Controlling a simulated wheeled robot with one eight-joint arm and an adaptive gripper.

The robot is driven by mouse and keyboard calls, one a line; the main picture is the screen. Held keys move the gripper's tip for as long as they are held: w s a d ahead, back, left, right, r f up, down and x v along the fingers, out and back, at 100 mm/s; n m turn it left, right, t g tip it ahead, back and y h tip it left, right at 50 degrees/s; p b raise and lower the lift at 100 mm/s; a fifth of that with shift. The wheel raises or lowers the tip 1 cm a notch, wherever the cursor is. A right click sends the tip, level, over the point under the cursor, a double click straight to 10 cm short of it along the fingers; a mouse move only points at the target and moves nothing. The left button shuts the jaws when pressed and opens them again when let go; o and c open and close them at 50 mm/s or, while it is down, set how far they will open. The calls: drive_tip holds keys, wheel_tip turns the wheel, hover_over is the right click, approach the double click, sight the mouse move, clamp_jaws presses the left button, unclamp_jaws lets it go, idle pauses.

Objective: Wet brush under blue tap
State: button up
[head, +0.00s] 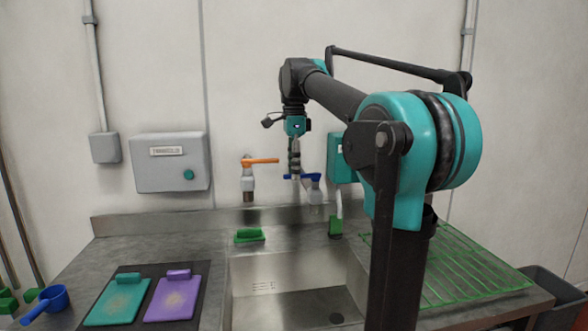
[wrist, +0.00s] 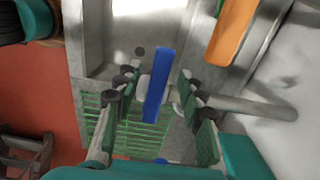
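The blue tap (head: 315,194) stands on the sink's back ledge, its blue lever pointing left. My gripper (head: 294,172) is above and at the lever, pointing down. In the wrist view the blue lever (wrist: 157,75) lies between the fingers of my gripper (wrist: 155,92), with a gap on both sides; the gripper is open and holds nothing. A green block-like item (head: 249,236), perhaps a brush, lies on the ledge left of the blue tap. Another green piece with a pale upright handle (head: 336,227) stands right of the tap. I cannot tell for certain which is the brush.
An orange-lever tap (head: 248,185) stands left of the blue one; its lever (wrist: 232,30) shows close by in the wrist view. The sink (head: 290,275) is below, with a green rack (head: 445,270) at right. Teal (head: 118,302) and purple (head: 173,298) boards lie at left.

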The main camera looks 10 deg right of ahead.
drive_tip(key=shift+c, duration=0.5)
clamp_jaws()
drive_tip(key=s+n, duration=0.2)
drive_tip(key=n, duration=0.1)
drive_tip(key=shift+d, duration=0.15)
drive_tip(key=shift+o, duration=0.5)
unclamp_jaws()
